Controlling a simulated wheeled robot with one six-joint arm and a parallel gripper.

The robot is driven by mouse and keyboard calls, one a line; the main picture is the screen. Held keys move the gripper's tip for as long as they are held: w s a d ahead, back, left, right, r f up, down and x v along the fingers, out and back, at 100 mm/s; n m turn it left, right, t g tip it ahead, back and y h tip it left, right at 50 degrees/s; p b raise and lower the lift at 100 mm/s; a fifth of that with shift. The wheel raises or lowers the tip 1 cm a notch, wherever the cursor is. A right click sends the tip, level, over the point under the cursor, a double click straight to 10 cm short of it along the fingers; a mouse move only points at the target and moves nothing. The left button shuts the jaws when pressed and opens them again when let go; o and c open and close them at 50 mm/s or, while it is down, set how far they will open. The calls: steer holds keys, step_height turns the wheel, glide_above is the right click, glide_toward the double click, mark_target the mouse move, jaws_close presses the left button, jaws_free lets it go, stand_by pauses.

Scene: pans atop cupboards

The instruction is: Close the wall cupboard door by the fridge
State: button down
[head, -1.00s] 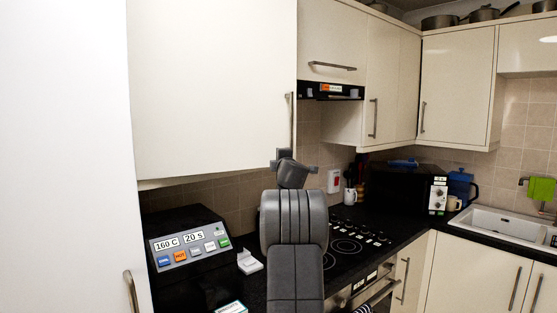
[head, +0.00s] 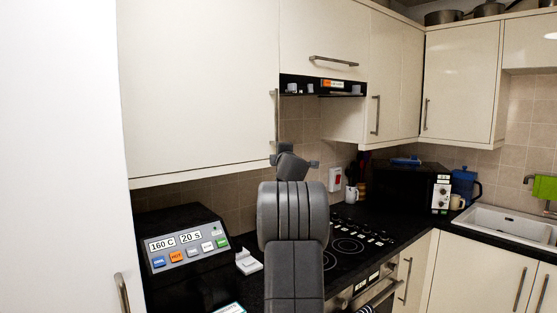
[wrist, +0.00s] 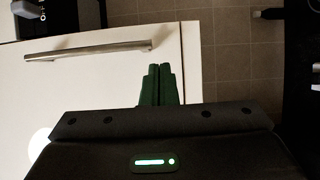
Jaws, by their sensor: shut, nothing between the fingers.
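The cream wall cupboard door (head: 200,85) is at upper left in the head view, beside the white fridge (head: 60,150). It looks closed or nearly closed, lying almost in line with the extractor hood; I cannot tell if a small gap is left. Its upright bar handle (head: 275,115) is near its right edge. The door (wrist: 85,90) and its handle (wrist: 88,50) also show in the wrist view. My gripper (wrist: 160,68) is shut and empty, its green fingers over the door's face near an edge, clear of the handle. Contact is unclear. My arm hides the fingertips in the head view.
Below the door, a control box (head: 185,250) with coloured buttons stands on the dark worktop. A hob (head: 350,240), a mug (head: 352,195) and a black microwave (head: 405,188) are to the right. The extractor hood (head: 320,87) adjoins the door's right side.

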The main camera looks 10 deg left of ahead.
steer(key=s+d+b, duration=0.1)
steer(key=s+d, duration=0.6)
steer(key=shift+s+b, duration=0.15)
steer(key=shift+b, duration=0.2)
steer(key=shift+d, duration=0.1)
